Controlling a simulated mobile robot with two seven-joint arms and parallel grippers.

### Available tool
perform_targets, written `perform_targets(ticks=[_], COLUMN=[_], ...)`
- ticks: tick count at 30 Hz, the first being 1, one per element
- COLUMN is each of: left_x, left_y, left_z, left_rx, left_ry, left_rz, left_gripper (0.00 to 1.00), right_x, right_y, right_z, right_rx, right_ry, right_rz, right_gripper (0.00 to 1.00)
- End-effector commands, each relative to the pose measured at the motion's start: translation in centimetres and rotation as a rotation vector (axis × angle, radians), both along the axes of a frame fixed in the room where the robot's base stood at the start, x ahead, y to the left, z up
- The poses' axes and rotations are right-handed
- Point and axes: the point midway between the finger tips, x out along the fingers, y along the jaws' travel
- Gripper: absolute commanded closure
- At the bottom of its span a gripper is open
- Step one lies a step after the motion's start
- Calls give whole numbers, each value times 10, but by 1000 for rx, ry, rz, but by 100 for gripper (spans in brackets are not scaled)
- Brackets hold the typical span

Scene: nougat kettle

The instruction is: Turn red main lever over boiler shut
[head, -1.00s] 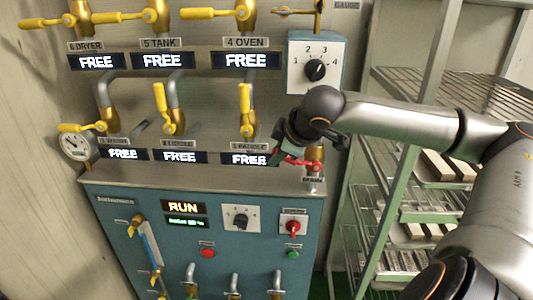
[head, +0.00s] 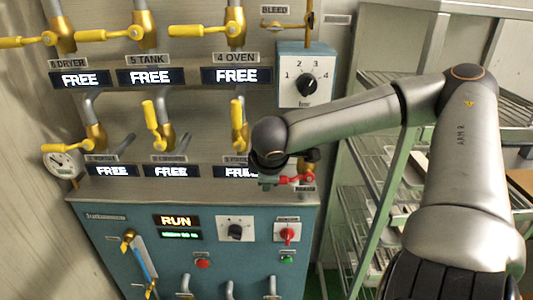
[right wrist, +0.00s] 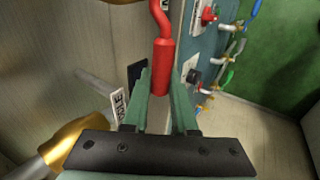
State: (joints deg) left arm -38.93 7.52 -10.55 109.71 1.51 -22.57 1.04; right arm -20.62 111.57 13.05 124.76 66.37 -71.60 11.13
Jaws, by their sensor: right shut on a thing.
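The red main lever (head: 298,180) is over the right end of the blue boiler (head: 150,212), seen small in the head view. Its free end points left towards my right gripper. My right gripper (head: 270,180) is at the lever's left end, partly hidden by its own wrist. In the right wrist view the red handle (right wrist: 163,68) lies between the two green fingers of my right gripper (right wrist: 160,92), which are shut on it. The lever's pivot is out of the wrist view. My left gripper is not in view.
Yellow-handled valves (head: 238,115) stand just left of my right wrist, above FREE displays (head: 170,171). A dial box (head: 306,75) is above the lever. A wire rack (head: 385,170) stands to the right, behind my right arm. Boiler knobs and a red switch (head: 287,233) are below.

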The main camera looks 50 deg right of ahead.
Motion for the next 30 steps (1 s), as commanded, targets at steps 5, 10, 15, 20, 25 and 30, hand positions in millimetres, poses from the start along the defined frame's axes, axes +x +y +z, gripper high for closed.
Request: perform_targets(ticks=[5,10,15,20,25,30], left_x=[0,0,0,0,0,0], left_y=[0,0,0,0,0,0], left_z=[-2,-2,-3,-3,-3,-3], left_rx=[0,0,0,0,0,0], left_ry=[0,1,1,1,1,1], left_rz=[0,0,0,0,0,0], left_gripper=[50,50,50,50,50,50], right_x=[0,-1,-1,-1,-2,-1], right_y=[1,1,1,1,1,0], right_z=[-5,-7,-8,-8,-8,-8], right_rx=[-22,-33,-39,-40,-40,-40], right_ry=[30,47,53,54,56,55], right_rz=[3,3,2,2,2,1], right_gripper=[100,100,100,100,100,62])
